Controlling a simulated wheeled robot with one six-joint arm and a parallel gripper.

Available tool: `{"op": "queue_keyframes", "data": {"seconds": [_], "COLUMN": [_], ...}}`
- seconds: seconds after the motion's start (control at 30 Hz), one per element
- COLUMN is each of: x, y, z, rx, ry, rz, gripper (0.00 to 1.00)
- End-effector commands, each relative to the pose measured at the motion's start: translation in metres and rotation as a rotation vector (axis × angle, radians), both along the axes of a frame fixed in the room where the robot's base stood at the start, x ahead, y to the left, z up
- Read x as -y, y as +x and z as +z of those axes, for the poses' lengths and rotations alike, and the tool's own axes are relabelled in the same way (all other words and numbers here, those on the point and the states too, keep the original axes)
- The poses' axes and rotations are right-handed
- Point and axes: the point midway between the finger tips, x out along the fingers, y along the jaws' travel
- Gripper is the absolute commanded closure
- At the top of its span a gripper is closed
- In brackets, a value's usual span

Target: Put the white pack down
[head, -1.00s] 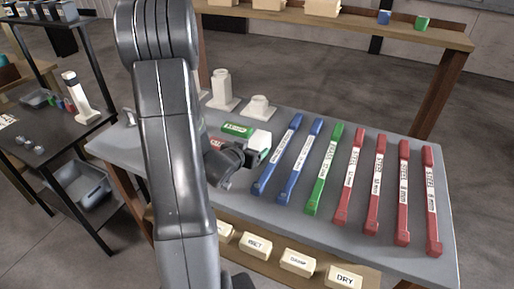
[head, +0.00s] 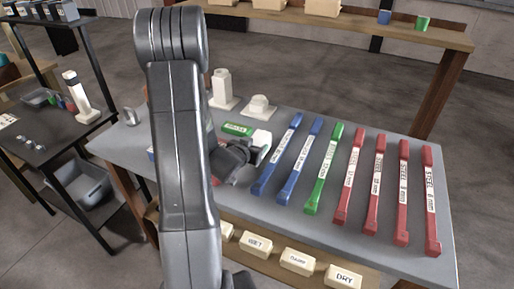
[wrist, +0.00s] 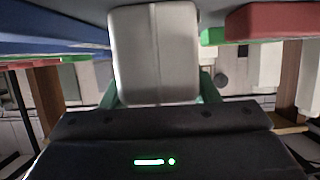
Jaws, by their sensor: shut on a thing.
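The white pack (wrist: 154,52) fills the upper middle of the wrist view, held between the green fingers of my gripper (wrist: 155,92). In the head view the pack (head: 261,138) shows as a small white block beside my gripper (head: 262,156), low over the grey table (head: 400,270). My gripper is shut on it. My arm and wrist hide part of the pack in the head view. I cannot tell whether its underside touches the table.
Blue bars (head: 278,158), a green bar (head: 324,168) and several red bars (head: 375,183) lie to the right. A green-labelled block (head: 236,129) lies close behind my gripper. White stands (head: 222,90) are at the back. A shelf (head: 340,27) runs behind the table.

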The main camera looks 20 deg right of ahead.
Motion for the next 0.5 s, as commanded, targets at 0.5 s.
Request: {"op": "queue_keyframes", "data": {"seconds": [0.5], "x": [0.001], "y": [0.001], "z": [0.05], "rx": [0.008], "ry": [-0.004], "rz": [-0.001], "gripper": [0.88]}}
